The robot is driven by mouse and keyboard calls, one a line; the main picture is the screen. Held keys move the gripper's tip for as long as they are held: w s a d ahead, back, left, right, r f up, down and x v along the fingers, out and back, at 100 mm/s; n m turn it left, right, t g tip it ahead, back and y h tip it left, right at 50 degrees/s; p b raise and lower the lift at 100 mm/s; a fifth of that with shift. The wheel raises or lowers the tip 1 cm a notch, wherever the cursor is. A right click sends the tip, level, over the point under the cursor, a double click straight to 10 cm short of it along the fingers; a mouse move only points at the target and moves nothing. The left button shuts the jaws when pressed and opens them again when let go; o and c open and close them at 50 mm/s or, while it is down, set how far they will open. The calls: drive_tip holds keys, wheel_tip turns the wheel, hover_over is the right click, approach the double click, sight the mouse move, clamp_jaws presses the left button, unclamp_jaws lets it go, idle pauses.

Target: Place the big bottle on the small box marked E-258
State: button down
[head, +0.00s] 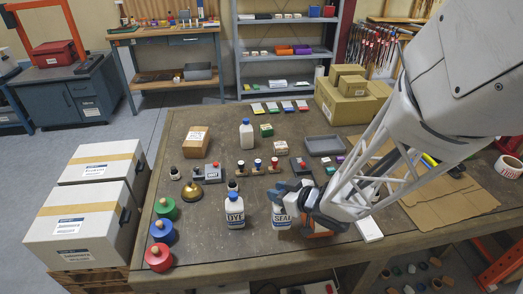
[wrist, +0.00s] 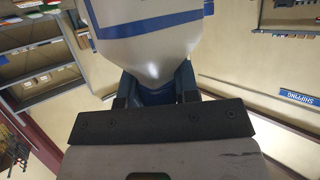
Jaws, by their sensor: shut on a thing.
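My gripper (head: 284,190) is at the near middle of the table in the head view, shut on the blue-capped neck of the white bottle labelled SEAL (head: 281,216). In the wrist view this white bottle (wrist: 150,55) with a blue band fills the space between the fingers. I cannot tell whether its base touches the table. A white DYE bottle (head: 235,213) with a blue cap stands just left of it. Another white blue-capped bottle (head: 246,134) stands farther back.
Stamps, a brass bell (head: 192,194) and coloured round weights (head: 163,230) crowd the left side. A grey tray (head: 325,145) lies behind my gripper. Larger cardboard boxes (head: 345,102) stand at the back right. A flat cardboard sheet (head: 455,200) lies on the right.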

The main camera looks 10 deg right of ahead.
drive_tip(key=shift+w, duration=0.1)
drive_tip(key=w+a+r, duration=0.3)
drive_tip(key=w+a, duration=0.8)
drive_tip(key=w, duration=0.5)
drive_tip(key=w+a+r, duration=0.4)
drive_tip(key=w+a, duration=0.7)
drive_tip(key=w, duration=0.5)
drive_tip(key=shift+w+a+n+g+y, duration=0.3)
drive_tip(key=shift+n+y, duration=0.1)
drive_tip(key=shift+f, duration=0.1)
drive_tip(key=w+a, duration=0.2)
drive_tip(key=w, duration=0.5)
drive_tip(key=w+a+f, duration=0.1)
drive_tip(key=w+a, duration=0.2)
drive_tip(key=w, duration=0.5)
drive_tip(key=shift+f, duration=0.2)
drive_tip(key=shift+f, duration=1.95)
